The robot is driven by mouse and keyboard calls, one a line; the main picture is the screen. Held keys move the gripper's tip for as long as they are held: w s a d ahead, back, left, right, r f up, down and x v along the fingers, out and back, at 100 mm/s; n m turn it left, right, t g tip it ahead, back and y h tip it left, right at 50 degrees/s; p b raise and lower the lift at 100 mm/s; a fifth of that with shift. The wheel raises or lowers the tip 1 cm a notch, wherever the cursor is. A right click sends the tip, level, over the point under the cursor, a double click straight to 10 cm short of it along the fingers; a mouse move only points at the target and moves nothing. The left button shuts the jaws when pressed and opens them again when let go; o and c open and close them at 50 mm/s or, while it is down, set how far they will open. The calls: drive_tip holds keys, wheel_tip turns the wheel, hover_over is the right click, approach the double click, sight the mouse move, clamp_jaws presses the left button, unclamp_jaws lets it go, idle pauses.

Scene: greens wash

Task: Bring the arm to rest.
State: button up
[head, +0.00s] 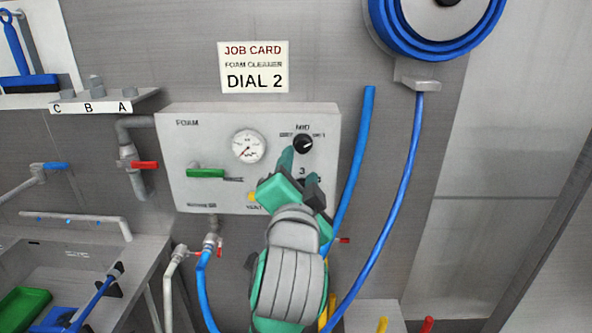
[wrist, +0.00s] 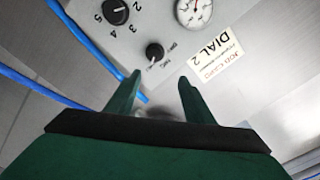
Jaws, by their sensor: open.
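My gripper (head: 298,166) is in front of the right part of the grey foam panel (head: 222,128). In the wrist view its two green fingers (wrist: 158,88) are apart with nothing between them. A black selector knob (head: 303,143) shows just above the fingers in the head view, and also in the wrist view (wrist: 154,52). The numbered dial (wrist: 115,12) is clear of the fingers in the wrist view; in the head view my gripper mostly hides it, with a 3 showing. I cannot tell its setting surely.
The panel carries a gauge (head: 248,146), a green lever (head: 206,173) and a yellow button (head: 254,197). A job card (head: 254,67) above reads DIAL 2. A blue hose (head: 405,190) hangs from a reel (head: 440,25) on the right. A sink (head: 85,265) is at lower left.

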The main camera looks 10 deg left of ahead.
drive_tip(key=w+d+f+n+h, duration=0.1)
drive_tip(key=d+f+n+h, duration=0.15)
drive_tip(key=f, duration=1.55)
drive_tip(key=s+d+f+n, duration=0.2)
drive_tip(key=s+d+f, duration=0.15)
drive_tip(key=f, duration=0.45)
drive_tip(key=s+d+f+n, duration=0.2)
drive_tip(key=s+f, duration=0.2)
drive_tip(key=f, duration=0.5)
drive_tip(key=s+d+f+n+g, duration=0.1)
drive_tip(key=s+d+f, duration=0.1)
drive_tip(key=s+f, duration=0.4)
drive_tip(key=s+d+f+g, duration=0.1)
drive_tip(key=s+d+f, duration=0.1)
drive_tip(key=s+f, duration=0.5)
drive_tip(key=s, duration=1.9)
drive_tip(key=shift+s+d+r+h, duration=0.15)
drive_tip(key=shift+s+r+h, duration=0.15)
drive_tip(key=shift+s+h, duration=0.15)
drive_tip(key=shift+w+n, duration=0.1)
drive_tip(key=shift+n, duration=0.15)
